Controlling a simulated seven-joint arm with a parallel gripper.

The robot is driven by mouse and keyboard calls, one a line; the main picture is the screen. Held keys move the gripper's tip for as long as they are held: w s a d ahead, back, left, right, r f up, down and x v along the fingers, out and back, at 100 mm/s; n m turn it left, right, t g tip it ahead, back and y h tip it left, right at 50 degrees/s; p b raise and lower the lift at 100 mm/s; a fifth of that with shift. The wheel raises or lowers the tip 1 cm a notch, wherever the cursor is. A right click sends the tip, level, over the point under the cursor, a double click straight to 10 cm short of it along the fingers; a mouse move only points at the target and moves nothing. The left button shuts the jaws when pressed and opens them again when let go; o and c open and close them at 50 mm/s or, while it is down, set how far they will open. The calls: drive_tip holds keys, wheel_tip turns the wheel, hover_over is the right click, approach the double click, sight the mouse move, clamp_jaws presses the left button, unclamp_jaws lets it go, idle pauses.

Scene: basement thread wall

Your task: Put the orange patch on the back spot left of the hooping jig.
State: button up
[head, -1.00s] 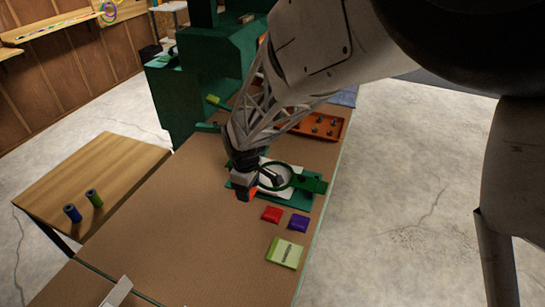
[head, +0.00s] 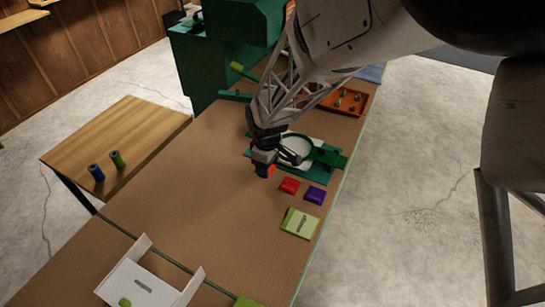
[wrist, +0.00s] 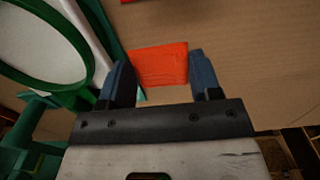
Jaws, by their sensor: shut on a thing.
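The orange patch (head: 269,172) is between the jaws of my gripper (head: 264,165), just left of the hooping jig's near side. In the wrist view, the orange patch (wrist: 160,65) shows flat and bright between the two blue fingertips (wrist: 161,75) of my gripper, which is shut on it. The hooping jig (head: 318,172) is a green base with a white board and a round green hoop, partly hidden by my arm. The hoop (wrist: 88,60) also shows at the left of the wrist view. I cannot tell whether the patch touches the tabletop.
A red patch (head: 289,185), a purple patch (head: 316,194) and a lime packet (head: 300,222) lie nearer than the jig. An orange tray (head: 347,100) of small parts and a green machine (head: 228,55) stand behind. A white open holder (head: 150,284) is at the front. Brown tabletop left is clear.

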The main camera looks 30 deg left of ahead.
drive_tip(key=shift+f, duration=0.4)
drive_tip(key=shift+f, duration=1.05)
drive_tip(key=shift+f, duration=0.3)
drive_tip(key=o, duration=1)
drive_tip(key=shift+o, duration=0.2)
drive_tip(key=shift+r, duration=0.1)
drive_tip(key=shift+r, duration=3.4)
